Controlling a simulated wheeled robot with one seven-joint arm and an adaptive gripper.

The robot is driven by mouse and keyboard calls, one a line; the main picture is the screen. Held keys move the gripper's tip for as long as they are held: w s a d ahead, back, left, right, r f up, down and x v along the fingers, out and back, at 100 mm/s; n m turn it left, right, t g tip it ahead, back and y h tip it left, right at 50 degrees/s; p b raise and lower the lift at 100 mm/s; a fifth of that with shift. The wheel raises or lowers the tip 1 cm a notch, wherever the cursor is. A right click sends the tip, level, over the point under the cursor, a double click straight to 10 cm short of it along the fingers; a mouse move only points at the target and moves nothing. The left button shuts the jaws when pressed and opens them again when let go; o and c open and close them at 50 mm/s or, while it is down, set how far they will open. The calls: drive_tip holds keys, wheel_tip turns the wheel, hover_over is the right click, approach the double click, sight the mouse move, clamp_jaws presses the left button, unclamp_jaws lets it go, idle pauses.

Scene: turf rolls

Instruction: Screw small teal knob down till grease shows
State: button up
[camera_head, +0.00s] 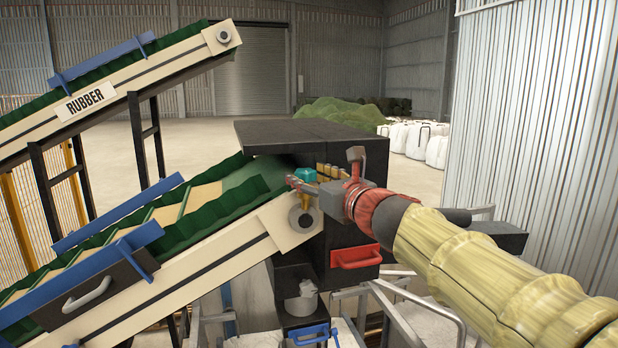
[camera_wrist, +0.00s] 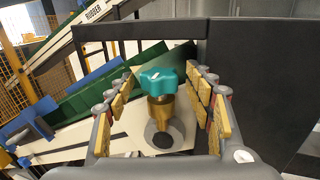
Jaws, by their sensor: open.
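The small teal knob (camera_head: 305,175) sits on a brass stem beside the roller end of the lower conveyor. The fingers are open, with gaps to the knob on both sides. I see no grease around the stem.
The lower green conveyor (camera_head: 215,198) slopes up to a dark housing (camera_head: 320,136). A red-handled drawer (camera_head: 355,256) is below my arm. Several brass fittings (camera_head: 333,172) are close behind the knob. A dark panel (camera_wrist: 258,80) stands to the right in the wrist view. Metal railings (camera_head: 415,310) are below.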

drive_tip(key=shift+c, duration=0.7)
drive_tip(key=c, duration=1)
drive_tip(key=shift+a+f+h+b, duration=0.15)
drive_tip(key=shift+h+b, duration=0.15)
drive_tip(key=shift+b, duration=0.35)
drive_tip(key=shift+s+f+m+t+h+b, duration=0.15)
drive_tip(key=shift+m+t+h+b, duration=0.25)
drive_tip(key=shift+m+h+b, duration=0.55)
drive_tip(key=m+h+b, duration=0.1)
drive_tip(key=b, duration=0.1)
drive_tip(key=t+h+b, duration=0.1)
drive_tip(key=h+b, duration=0.1)
drive_tip(key=shift+a+f+m+b, duration=0.1)
drive_tip(key=shift+a+m+b, duration=0.2)
drive_tip(key=shift+m, duration=0.05)
drive_tip(key=m+h+b, duration=0.2)
drive_tip(key=h, duration=0.1)
drive_tip(key=shift+a, duration=0.2)
drive_tip(key=shift+a+r+m+h, duration=0.1)
drive_tip(key=shift+r+m+h, duration=0.1)
drive_tip(key=shift+m+h, duration=0.95)
drive_tip(key=shift+r+m+h, duration=0.15)
drive_tip(key=shift+m+h, duration=0.5)
drive_tip(key=shift+h, duration=0.95)
drive_tip(key=shift+g+h, duration=0.3)
